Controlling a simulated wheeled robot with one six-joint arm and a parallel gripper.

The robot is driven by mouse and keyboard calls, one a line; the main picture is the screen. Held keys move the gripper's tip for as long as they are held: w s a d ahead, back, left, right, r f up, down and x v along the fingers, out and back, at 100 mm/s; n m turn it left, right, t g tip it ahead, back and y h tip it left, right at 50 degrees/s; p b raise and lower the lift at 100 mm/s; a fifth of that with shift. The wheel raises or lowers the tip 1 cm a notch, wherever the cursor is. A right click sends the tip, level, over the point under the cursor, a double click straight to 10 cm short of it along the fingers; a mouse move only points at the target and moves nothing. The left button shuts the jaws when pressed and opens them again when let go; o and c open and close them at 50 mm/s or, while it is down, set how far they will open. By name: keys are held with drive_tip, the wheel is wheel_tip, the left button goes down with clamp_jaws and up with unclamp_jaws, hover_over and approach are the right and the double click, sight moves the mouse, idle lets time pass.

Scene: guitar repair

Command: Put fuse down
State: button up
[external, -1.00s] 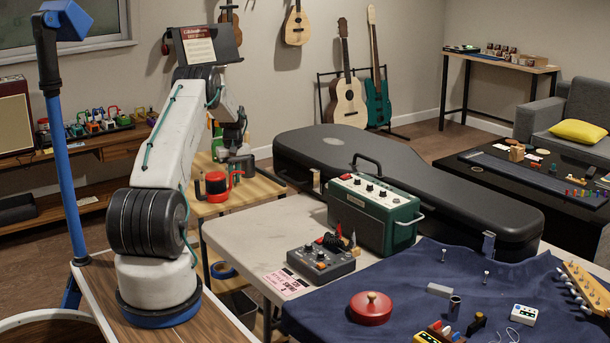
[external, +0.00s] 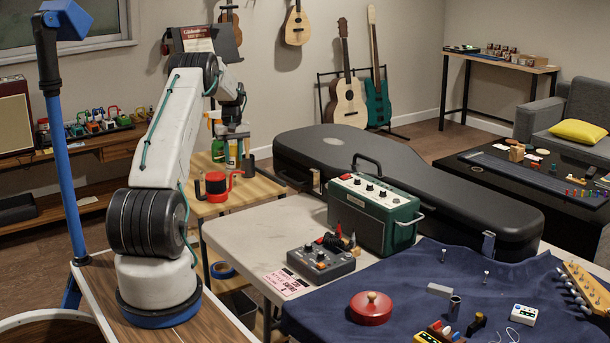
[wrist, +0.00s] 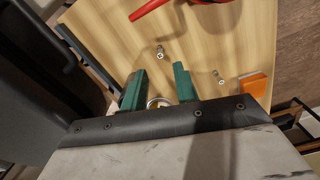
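In the wrist view my gripper (wrist: 159,76) points down at a light wooden table top (wrist: 105,25). Its two green fingers stand apart, with no object between their tips. A small metallic piece (wrist: 160,53) lies on the wood just beyond the fingertips; it may be the fuse. A second small metallic piece (wrist: 219,77) lies to the right. They are too small to tell apart surely. A silvery round thing (wrist: 158,102) shows deep between the finger bases; I cannot tell what it is. In the external view the fuse cannot be made out.
A red pot (external: 216,184) stands on the small wooden table (external: 258,188), with bottles (external: 218,146) behind it. An orange block (wrist: 254,86) is at the table's right side in the wrist view. The black guitar case (external: 400,180) and green amplifier (external: 375,212) stand to the right.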

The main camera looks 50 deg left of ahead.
drive_tip(key=shift+r, duration=2.05)
drive_tip(key=w+d+r+m, duration=0.3)
drive_tip(key=d+r, duration=1.1)
drive_tip(key=d, duration=0.4)
drive_tip(key=s+d+r+m, duration=0.25)
drive_tip(key=d+r, duration=0.25)
drive_tip(key=d, duration=0.5)
drive_tip(key=s+d+r+m, duration=0.2)
drive_tip(key=s+d+r, duration=0.2)
drive_tip(key=d, duration=0.6)
drive_tip(key=s+d+r+m, duration=0.2)
drive_tip(key=s+d, duration=0.5)
drive_tip(key=d, duration=0.1)
drive_tip(key=s+d+f+m, duration=0.2)
drive_tip(key=s+d, duration=0.5)
drive_tip(key=s, duration=0.4)
drive_tip(key=s+d+f+m+t, duration=0.1)
drive_tip(key=s+d+f+m, duration=0.2)
drive_tip(key=s, duration=0.8)
drive_tip(key=d+f, duration=0.2)
drive_tip(key=d, duration=0.2)
drive_tip(key=shift+o, duration=0.5)
drive_tip(key=shift+m, duration=0.25)
